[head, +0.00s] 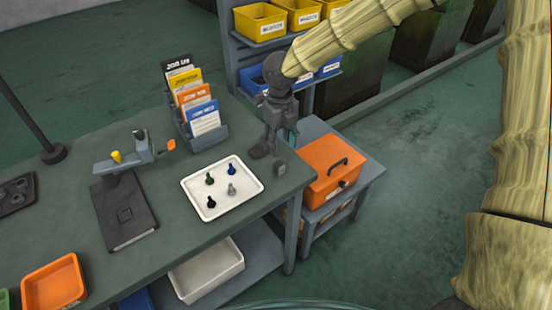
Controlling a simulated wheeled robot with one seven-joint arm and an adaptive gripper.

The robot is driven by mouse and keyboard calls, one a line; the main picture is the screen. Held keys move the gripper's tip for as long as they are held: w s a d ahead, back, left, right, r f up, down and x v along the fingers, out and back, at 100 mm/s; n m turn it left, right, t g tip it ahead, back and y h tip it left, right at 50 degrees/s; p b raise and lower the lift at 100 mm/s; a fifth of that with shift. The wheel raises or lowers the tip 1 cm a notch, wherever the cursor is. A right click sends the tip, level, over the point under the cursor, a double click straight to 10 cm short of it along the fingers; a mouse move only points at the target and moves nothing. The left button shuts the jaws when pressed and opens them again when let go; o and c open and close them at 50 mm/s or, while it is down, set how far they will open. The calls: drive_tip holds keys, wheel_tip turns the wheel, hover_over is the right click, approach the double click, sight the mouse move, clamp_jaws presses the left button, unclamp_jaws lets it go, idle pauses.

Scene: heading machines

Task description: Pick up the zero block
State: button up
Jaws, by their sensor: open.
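A small grey block (280,169), which looks like the zero block, sits on the bench top near its right edge, just right of the white tray. My gripper (269,148) hangs over the right end of the bench, pointing down, just above and slightly left of the block in the head view. Its jaws are open and nothing shows between them. I cannot tell the exact height gap between the fingertips and the block.
A white tray (187,184) with several small dark and grey pieces lies left of the block. A card rack (208,137) stands behind it. A measuring stand (125,212) is farther left. An orange case (333,172) sits on a lower side table.

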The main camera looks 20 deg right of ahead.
hover_over(279, 163)
drive_tip(key=f+p, duration=0.1)
drive_tip(key=f, duration=0.3)
drive_tip(key=shift+s, duration=0.2)
drive_tip(key=shift+w+d+f, duration=0.1)
drive_tip(key=shift+w+f, duration=0.05)
drive_tip(key=shift+f, duration=0.45)
drive_tip(key=shift+f+p, duration=0.4)
drive_tip(key=shift+f, duration=0.05)
drive_tip(key=shift+f+p, duration=0.7)
drive_tip(key=shift+f, duration=1.4)
clamp_jaws()
